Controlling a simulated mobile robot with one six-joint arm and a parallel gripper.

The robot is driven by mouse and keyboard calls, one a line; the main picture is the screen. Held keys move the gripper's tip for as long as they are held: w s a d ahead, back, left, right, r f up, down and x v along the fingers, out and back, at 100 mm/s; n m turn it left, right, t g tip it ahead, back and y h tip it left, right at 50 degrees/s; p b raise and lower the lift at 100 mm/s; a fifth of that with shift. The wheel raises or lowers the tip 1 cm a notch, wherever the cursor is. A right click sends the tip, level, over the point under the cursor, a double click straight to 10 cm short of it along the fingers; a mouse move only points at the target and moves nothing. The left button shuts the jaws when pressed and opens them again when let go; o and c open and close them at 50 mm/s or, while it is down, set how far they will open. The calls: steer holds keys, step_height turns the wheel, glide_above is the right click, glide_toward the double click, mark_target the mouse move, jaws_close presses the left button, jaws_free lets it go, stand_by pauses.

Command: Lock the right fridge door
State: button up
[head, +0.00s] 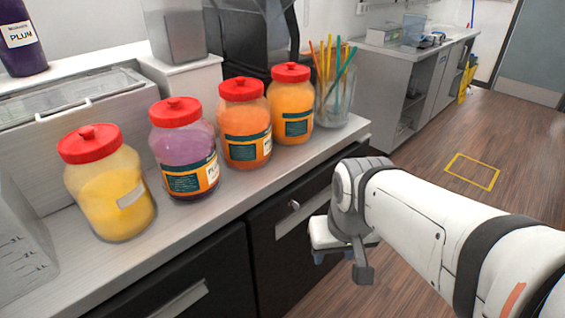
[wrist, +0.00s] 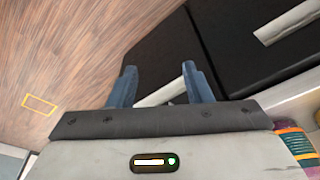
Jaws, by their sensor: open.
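The right fridge door (head: 268,252) is a black panel under the counter, and it looks closed. A small silver lock (head: 294,205) sits near its top edge, above a pale handle that is partly covered by my gripper. My gripper (head: 340,262) is open in front of this door, just right of the lock. In the wrist view, my gripper (wrist: 158,70) has its blue fingers apart, facing the right fridge door (wrist: 155,55). Its pale bar handle (wrist: 160,94) shows between them. I cannot tell whether the fingers touch anything, or the lock's position.
The left fridge door (head: 205,275) is black with a pale handle (head: 180,302). Several red-lidded jars (head: 184,150) and a glass of coloured sticks (head: 336,100) stand on the counter (head: 235,187) above. The wooden floor to the right is clear, with a yellow square outline (head: 472,171).

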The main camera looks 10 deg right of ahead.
steer(key=shift+o, duration=0.2)
steer(key=w+a+f+m+g+y+b, duration=0.1)
steer(key=w+a+f+y+b, duration=0.1)
steer(key=a+f+y+b, duration=0.3)
step_height(320, 180, down, 5)
steer(key=a+b, duration=0.1)
steer(key=b, duration=0.2)
steer(key=shift+m+g+y, duration=0.3)
steer(key=shift+m, duration=0.1)
steer(key=m+t+y+b, duration=0.5)
steer(key=m+t+b, duration=0.4)
steer(key=t+b, duration=0.5)
glide_toward(295, 206)
steer(key=x, duration=0.8)
steer(key=shift+w+b, duration=0.25)
steer(key=shift+b, duration=0.15)
steer(key=shift+f, duration=0.1)
